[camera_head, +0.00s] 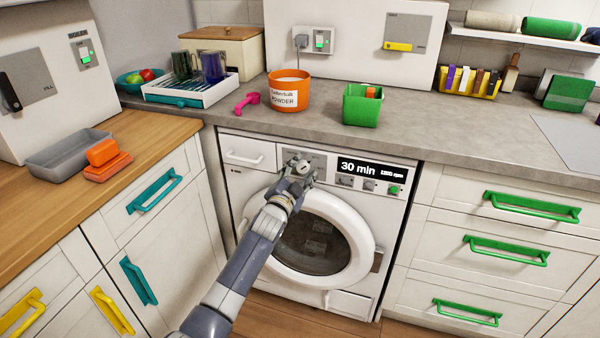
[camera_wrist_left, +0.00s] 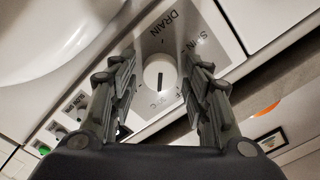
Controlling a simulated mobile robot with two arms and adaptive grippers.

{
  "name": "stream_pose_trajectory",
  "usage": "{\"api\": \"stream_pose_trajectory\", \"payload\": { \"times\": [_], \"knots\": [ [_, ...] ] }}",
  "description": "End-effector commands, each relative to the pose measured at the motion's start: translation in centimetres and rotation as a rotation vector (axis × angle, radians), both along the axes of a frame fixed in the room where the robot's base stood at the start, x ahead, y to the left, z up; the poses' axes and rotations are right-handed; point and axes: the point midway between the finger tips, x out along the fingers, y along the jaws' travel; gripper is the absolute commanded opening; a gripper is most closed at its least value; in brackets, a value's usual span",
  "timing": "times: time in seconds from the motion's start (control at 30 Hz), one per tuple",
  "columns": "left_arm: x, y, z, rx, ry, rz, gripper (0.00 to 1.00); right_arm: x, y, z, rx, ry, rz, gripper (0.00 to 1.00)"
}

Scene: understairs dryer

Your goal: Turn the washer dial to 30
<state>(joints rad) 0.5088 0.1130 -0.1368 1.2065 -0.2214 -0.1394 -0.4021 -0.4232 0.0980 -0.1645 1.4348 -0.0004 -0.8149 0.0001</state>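The white washer (camera_head: 232,182) stands under the counter in the head view. Its display (camera_head: 370,170) reads "30 min" and a smaller rpm figure. My left gripper (camera_head: 301,165) is at the dial panel, left of the display, and hides the dial there. In the left wrist view, the round white dial (camera_wrist_left: 158,78) with a dark pointer line sits between the two spread fingers. My right gripper is in neither view.
Small buttons (camera_head: 369,185) sit under the display. The round door (camera_head: 362,222) is below my left gripper. The counter above holds an orange powder tub (camera_head: 289,98) and a green basket (camera_head: 361,108). Drawers with green handles (camera_head: 505,250) stand to the right.

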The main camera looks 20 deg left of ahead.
Motion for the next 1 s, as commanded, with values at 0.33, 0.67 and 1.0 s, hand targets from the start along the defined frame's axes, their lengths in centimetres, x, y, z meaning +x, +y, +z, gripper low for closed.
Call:
{"api": "stream_pose_trajectory", "payload": {
  "times": [0.33,0.67,1.0],
  "knots": [
    [-0.1,0.0,0.0,-0.001,0.000,0.000,0.53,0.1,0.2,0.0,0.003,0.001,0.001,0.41],
    [-3.4,0.1,-0.1,0.001,0.001,0.000,0.53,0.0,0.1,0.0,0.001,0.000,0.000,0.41],
    [-9.3,0.3,-0.1,0.000,0.001,-0.001,0.53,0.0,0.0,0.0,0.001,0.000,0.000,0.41]
  ]
}}
